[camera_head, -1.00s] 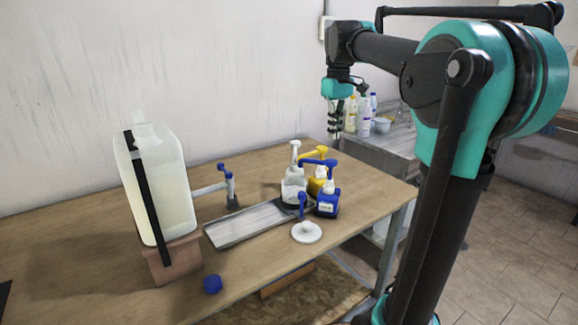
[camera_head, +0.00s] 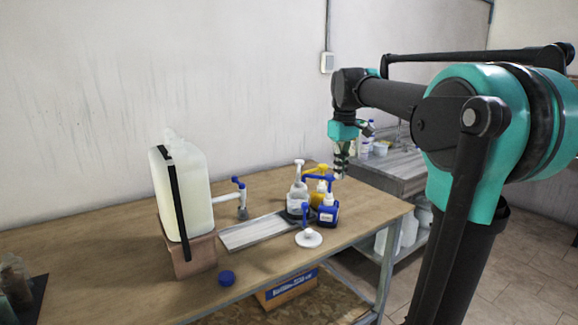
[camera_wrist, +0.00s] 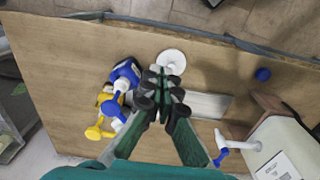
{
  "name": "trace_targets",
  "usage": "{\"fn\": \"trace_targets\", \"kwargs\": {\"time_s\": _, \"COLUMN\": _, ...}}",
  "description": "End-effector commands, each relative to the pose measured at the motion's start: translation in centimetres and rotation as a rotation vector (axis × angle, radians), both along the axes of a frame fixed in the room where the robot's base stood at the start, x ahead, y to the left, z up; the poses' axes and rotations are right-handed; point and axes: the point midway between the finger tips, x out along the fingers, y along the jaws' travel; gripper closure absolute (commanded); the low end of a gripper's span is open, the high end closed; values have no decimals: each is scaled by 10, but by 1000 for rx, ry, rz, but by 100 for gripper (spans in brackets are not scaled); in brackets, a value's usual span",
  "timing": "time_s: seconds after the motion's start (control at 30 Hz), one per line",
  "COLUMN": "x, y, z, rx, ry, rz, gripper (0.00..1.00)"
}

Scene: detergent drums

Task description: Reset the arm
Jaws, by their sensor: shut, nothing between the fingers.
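My gripper (camera_head: 340,172) hangs pointing down beside the pump bottles in the head view. In the wrist view its fingers (camera_wrist: 162,80) are together with nothing between them. They hang above the table near a white round base with a blue top (camera_head: 308,237), whose white disc also shows in the wrist view (camera_wrist: 172,61). A blue pump bottle (camera_head: 328,213), a yellow one (camera_head: 318,197) and a white one (camera_head: 297,196) stand close together on the table. Actual contact with the gripper is not visible.
A large white jug (camera_head: 190,190) sits on a brown block (camera_head: 195,258) at left on the wooden table (camera_head: 120,250). A grey plate (camera_head: 250,232), a blue cap (camera_head: 227,278) and a blue-handled tap (camera_head: 240,195) are near it. A side bench (camera_head: 385,170) with bottles stands behind.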

Motion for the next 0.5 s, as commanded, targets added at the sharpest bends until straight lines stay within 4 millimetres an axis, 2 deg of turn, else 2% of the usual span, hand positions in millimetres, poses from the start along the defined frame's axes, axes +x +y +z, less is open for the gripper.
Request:
{"fn": "trace_targets", "kwargs": {"time_s": 0.27, "x": -15, "y": -7, "z": -46, "rx": 7, "ry": -47, "rz": -75, "gripper": 100}}
{"fn": "trace_targets", "kwargs": {"time_s": 0.37, "x": -25, "y": -10, "z": -70, "rx": 11, "ry": -71, "rz": -114, "gripper": 100}}
{"fn": "trace_targets", "kwargs": {"time_s": 0.5, "x": -47, "y": -16, "z": -114, "rx": 22, "ry": -116, "rz": -185, "gripper": 100}}
